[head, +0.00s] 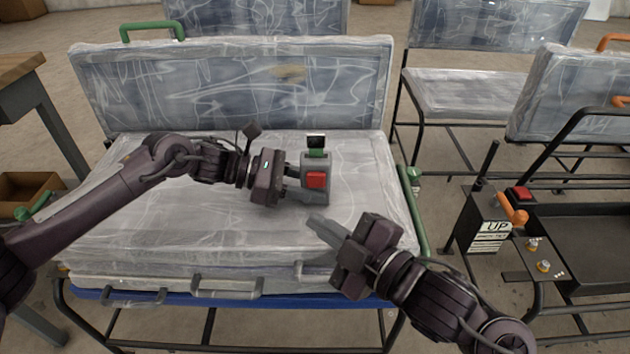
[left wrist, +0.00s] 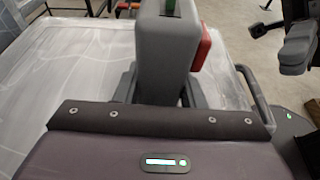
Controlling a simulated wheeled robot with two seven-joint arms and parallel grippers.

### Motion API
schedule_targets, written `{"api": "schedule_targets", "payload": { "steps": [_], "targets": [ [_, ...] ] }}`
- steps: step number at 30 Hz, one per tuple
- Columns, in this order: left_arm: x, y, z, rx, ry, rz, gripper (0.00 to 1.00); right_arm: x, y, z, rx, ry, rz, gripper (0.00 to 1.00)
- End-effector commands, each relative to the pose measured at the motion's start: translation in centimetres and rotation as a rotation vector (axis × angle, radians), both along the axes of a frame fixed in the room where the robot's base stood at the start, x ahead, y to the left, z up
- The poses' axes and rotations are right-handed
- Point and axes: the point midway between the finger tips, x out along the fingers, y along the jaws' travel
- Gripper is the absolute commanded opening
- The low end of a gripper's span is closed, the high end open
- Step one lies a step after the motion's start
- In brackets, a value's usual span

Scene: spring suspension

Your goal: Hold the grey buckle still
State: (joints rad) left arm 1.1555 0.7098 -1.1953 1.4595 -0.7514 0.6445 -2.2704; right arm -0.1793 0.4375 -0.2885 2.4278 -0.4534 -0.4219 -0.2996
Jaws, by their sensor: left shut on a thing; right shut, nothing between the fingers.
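The grey buckle (head: 321,191) has a red button (head: 317,180) on its front and a green and dark piece (head: 316,146) at its top. It stands upright over the plastic-wrapped seat. My left gripper (head: 294,182) is shut on the buckle from its left side. In the left wrist view the grey buckle (left wrist: 167,50) fills the space between my fingers, with the red button (left wrist: 202,48) at its right. My right gripper (head: 318,223) is shut and empty, below the buckle and apart from it. It also shows at the right of the left wrist view (left wrist: 296,52).
The wrapped seat cushion (head: 150,230) lies under both grippers, with its wrapped backrest (head: 230,88) behind. A black stand with an UP label (head: 492,228) and a red button (head: 519,193) is at the right. Other wrapped seats (head: 470,93) stand behind.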

Motion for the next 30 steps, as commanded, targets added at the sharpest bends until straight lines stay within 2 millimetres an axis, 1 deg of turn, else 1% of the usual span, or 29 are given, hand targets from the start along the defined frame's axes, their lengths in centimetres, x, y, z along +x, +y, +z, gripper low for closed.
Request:
{"api": "schedule_targets", "payload": {
  "steps": [7,8,12,13,14,23,26,30],
  "targets": [
    [0.0,0.0,-0.1,0.001,0.001,0.000,0.09,0.0,0.0,0.0,0.000,0.000,0.000,0.00],
    [0.0,0.0,-0.1,0.001,0.001,0.000,0.37,0.0,0.0,0.0,0.000,0.000,0.000,0.00],
    [0.0,0.0,-0.1,0.001,0.001,0.000,0.56,0.0,0.0,0.0,0.000,0.000,0.000,0.00],
    [0.0,0.0,-0.1,0.001,0.001,0.000,0.60,0.0,0.0,0.0,0.000,0.000,0.000,0.00],
    [0.0,0.0,0.0,0.001,0.001,0.000,0.62,0.0,0.0,0.0,0.000,0.000,0.000,0.00],
    [0.0,0.3,0.1,0.001,0.000,0.001,0.62,0.0,0.0,0.0,0.000,0.000,0.000,0.00],
    [0.1,1.2,0.3,0.002,-0.001,0.004,0.62,0.0,0.0,0.0,0.000,0.000,0.000,0.00],
    [0.1,3.7,1.1,0.002,-0.001,0.005,0.62,0.0,0.0,0.0,0.000,0.000,0.000,0.00]
  ]
}}
